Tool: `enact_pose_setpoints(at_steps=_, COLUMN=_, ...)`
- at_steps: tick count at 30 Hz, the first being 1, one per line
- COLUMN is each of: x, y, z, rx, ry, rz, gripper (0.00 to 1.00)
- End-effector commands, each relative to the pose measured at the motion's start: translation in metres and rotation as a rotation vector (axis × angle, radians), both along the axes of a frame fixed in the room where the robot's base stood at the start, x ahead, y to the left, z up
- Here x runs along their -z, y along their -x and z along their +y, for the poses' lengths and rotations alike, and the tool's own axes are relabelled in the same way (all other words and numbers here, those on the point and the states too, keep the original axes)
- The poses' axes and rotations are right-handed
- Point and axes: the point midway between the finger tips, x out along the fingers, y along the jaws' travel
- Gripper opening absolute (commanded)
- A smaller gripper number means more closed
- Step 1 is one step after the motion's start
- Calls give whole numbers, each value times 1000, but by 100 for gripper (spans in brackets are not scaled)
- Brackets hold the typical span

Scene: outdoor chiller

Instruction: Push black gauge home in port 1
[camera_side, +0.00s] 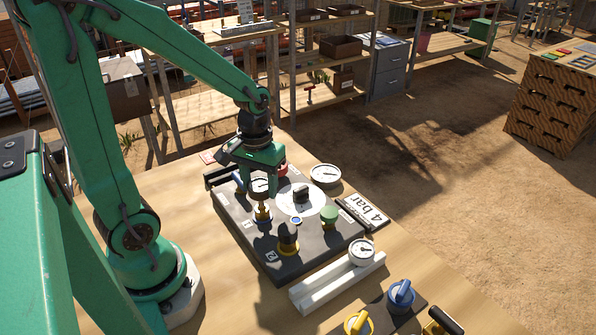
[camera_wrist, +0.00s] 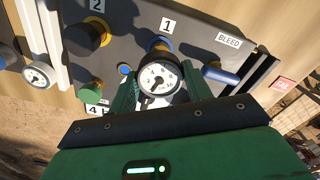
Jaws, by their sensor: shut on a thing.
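The black gauge (camera_side: 260,185), a white dial in a dark rim, is held between the fingers of my gripper (camera_side: 259,176). It also shows in the wrist view (camera_wrist: 158,86), dial facing the camera. Port 1 (camera_side: 263,212), a brass fitting with a blue ring, is directly below the gauge in the side view. In the wrist view port 1 (camera_wrist: 160,45) lies just beyond the gauge, next to the label "1" (camera_wrist: 167,24). The gauge looks in line with the port. Its stem is mostly hidden, so I cannot tell how deep it sits.
Port 2 (camera_side: 288,238) has a black knob and yellow ring. A green knob (camera_side: 329,214), a selector (camera_side: 302,194) and a blue bleed handle (camera_wrist: 220,75) stand close by on the dark panel (camera_side: 290,268). Another gauge (camera_side: 362,252) sits in a white rack (camera_side: 325,289).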

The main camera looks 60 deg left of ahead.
Motion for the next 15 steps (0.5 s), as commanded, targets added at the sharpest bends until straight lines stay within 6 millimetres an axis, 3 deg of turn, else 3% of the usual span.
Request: enact_pose_setpoints(at_steps=15, x=17, y=0, z=0, rx=0, ry=0, rz=0, gripper=8)
